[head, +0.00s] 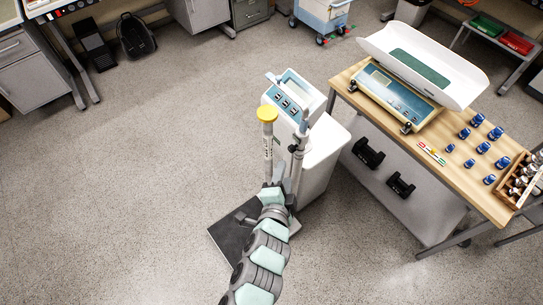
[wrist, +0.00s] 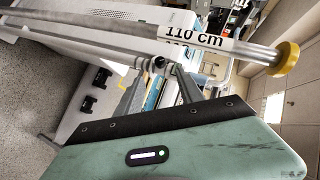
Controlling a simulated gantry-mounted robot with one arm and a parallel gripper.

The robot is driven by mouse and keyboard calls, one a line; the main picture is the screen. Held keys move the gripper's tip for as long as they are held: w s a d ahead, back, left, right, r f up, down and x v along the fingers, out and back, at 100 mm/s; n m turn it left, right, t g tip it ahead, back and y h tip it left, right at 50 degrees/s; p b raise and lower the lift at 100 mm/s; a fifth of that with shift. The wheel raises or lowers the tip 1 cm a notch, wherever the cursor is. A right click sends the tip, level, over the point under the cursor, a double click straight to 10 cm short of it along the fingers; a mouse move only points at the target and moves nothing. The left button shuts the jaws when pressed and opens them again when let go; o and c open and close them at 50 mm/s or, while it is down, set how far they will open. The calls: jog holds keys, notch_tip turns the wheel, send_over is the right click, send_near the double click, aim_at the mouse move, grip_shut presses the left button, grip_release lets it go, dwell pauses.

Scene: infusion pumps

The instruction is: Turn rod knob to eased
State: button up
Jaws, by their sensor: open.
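A tall grey rod with a yellow cap (head: 267,113) stands in front of the white pump cabinet in the head view. In the wrist view the rod (wrist: 100,42) crosses the top, with a "110 cm" label and the yellow cap (wrist: 287,58) at its right end. A small dark knob (wrist: 160,62) shows just below the rod, near the label. My gripper (wrist: 160,76) is open, with its two grey fingers pointing toward the rod on either side of the knob. Contact with the knob cannot be told. In the head view the fingertips are not clear.
A white and blue pump unit (head: 291,97) stands behind the rod. A dark base plate (head: 229,232) lies on the floor by my arm.

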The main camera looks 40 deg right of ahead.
aim_at(291, 151)
jog(key=b+x, duration=0.2)
jog(key=x, duration=0.7)
jog(key=shift+s+b, duration=0.15)
jog(key=shift+b, duration=0.25)
jog(key=shift+x, duration=0.85)
jog(key=shift+r, duration=0.1)
jog(key=shift+c, duration=0.4)
grip_shut()
